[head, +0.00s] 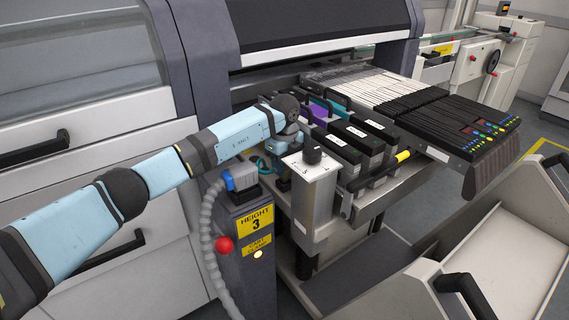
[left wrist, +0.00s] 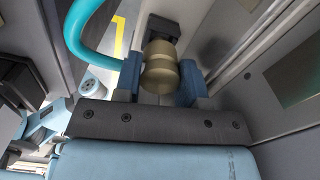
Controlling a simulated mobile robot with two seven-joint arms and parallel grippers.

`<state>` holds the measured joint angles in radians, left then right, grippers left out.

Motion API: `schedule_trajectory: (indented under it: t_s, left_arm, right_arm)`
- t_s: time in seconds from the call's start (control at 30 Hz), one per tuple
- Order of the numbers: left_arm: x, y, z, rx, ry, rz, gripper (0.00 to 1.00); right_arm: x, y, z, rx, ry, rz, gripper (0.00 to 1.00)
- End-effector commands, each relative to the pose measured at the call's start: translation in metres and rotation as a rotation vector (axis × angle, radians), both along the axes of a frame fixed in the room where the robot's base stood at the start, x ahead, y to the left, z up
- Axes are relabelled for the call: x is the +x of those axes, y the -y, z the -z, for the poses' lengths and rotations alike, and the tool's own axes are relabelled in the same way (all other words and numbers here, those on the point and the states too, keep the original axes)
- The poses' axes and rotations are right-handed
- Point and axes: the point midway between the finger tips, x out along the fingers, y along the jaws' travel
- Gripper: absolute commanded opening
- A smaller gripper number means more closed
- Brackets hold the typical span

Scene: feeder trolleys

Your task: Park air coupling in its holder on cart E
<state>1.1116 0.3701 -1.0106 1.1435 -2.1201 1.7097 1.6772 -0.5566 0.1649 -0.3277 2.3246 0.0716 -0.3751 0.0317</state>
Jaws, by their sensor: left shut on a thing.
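The air coupling (left wrist: 160,74) is a brass-coloured, ribbed cylinder in the left wrist view. It sits between the two blue-grey fingers of my left gripper (left wrist: 157,80), which is shut on it. A teal hose (left wrist: 82,40) curves at the left of that view; its joint with the coupling is not clear. A dark block (left wrist: 162,27) shows just beyond the coupling; I cannot tell whether they touch. In the head view my left arm reaches behind the metal bracket with a black knob, and the gripper and coupling are mostly hidden. My right gripper is not in view.
The cart carries several black feeders (head: 355,138) beside the bracket (head: 313,190). Pale bins (head: 510,245) are at the lower right.

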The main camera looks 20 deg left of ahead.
Motion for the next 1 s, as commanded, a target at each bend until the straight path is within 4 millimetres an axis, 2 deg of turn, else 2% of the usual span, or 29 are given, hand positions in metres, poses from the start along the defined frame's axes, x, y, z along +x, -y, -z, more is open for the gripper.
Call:
schedule_trajectory:
  t_s: [1.0]
  left_arm:
    - [0.0,0.0,0.016,0.0,0.0,0.0,0.0]
  right_arm:
    - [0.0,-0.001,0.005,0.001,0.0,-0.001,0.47]
